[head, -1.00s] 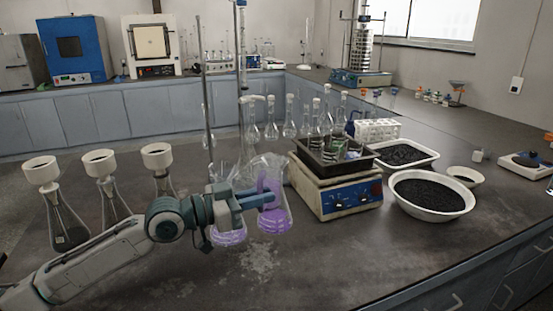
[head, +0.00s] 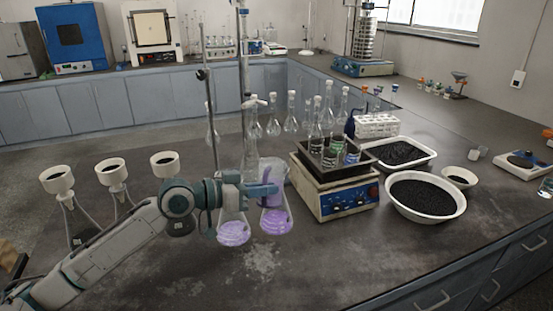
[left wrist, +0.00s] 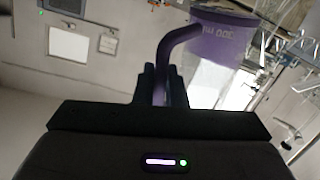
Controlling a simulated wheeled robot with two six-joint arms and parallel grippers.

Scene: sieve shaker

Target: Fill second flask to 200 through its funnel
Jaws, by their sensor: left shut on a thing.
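My left gripper (head: 262,189) is shut on the handle of a clear beaker (head: 272,172) holding some purple liquid. In the left wrist view the purple-looking handle (left wrist: 163,70) sits between the fingers, beside the beaker's wall (left wrist: 222,45) with its volume marking. The beaker looks upright, just above or in front of a conical flask with purple liquid (head: 276,222); whether they touch is unclear. Another purple-filled conical flask (head: 234,232) stands to its left. Three flasks with white funnels (head: 58,180), (head: 111,171), (head: 165,164) holding dark grains stand further left. My right gripper is out of view.
A metal stand rod (head: 210,130) and tall glassware rise behind the gripper. A balance-like device (head: 335,195) bearing a dark tray is at right, near bowls of black grains (head: 428,196).

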